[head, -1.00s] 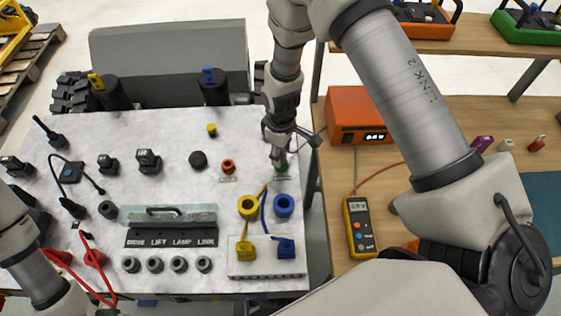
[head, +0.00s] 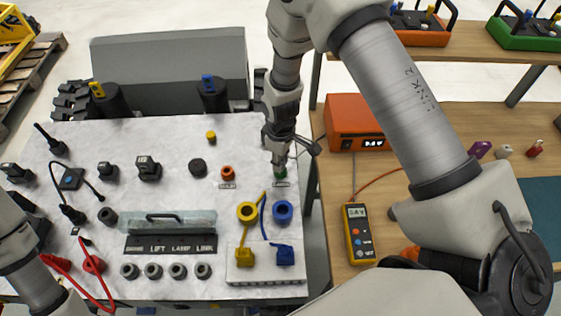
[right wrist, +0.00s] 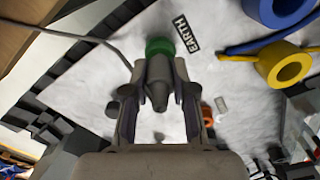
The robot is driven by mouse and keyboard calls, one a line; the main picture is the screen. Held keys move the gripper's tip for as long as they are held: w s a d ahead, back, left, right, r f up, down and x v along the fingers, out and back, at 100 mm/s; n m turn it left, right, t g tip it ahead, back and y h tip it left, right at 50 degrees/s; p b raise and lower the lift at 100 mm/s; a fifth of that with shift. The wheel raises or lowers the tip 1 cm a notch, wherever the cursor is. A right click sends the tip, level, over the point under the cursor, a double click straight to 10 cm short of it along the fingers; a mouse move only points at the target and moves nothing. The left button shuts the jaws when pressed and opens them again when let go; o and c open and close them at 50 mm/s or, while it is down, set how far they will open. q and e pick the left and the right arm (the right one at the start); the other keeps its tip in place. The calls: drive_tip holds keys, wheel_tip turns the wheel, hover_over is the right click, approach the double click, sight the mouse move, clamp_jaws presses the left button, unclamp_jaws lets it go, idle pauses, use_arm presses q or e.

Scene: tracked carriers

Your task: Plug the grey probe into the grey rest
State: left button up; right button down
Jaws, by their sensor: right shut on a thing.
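My right gripper (head: 278,160) points down at the panel's right edge and is shut on the grey probe. The grey probe (right wrist: 158,76) stands between the fingers in the right wrist view, with its far end at a green ring socket (right wrist: 159,46) labelled EARTH. I cannot tell how deep it sits. A small pale grey piece (head: 504,151) on the wooden bench may be the grey rest; it stands between a purple piece (head: 479,150) and a red piece (head: 535,147). My left gripper is out of view; only its arm shows at left.
An orange meter box (head: 354,122) and a yellow multimeter (head: 360,233) with cables lie on the bench. A yellow ring (head: 247,211) and a blue ring (head: 283,211) stand near the gripper. A grey cable (right wrist: 60,33) trails left in the right wrist view.

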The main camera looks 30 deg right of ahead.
drive_tip(key=shift+r+p, duration=0.75)
drive_tip(key=shift+r, duration=0.35)
wheel_tip(320, 180, up, 4)
drive_tip(key=p, duration=0.3)
drive_tip(key=shift+s+f, duration=0.1)
drive_tip(key=shift+f, duration=0.1)
drive_tip(key=c, duration=1.8)
unclamp_jaws()
drive_tip(key=shift+f, duration=0.1)
drive_tip(key=shift+c, duration=0.2)
clamp_jaws()
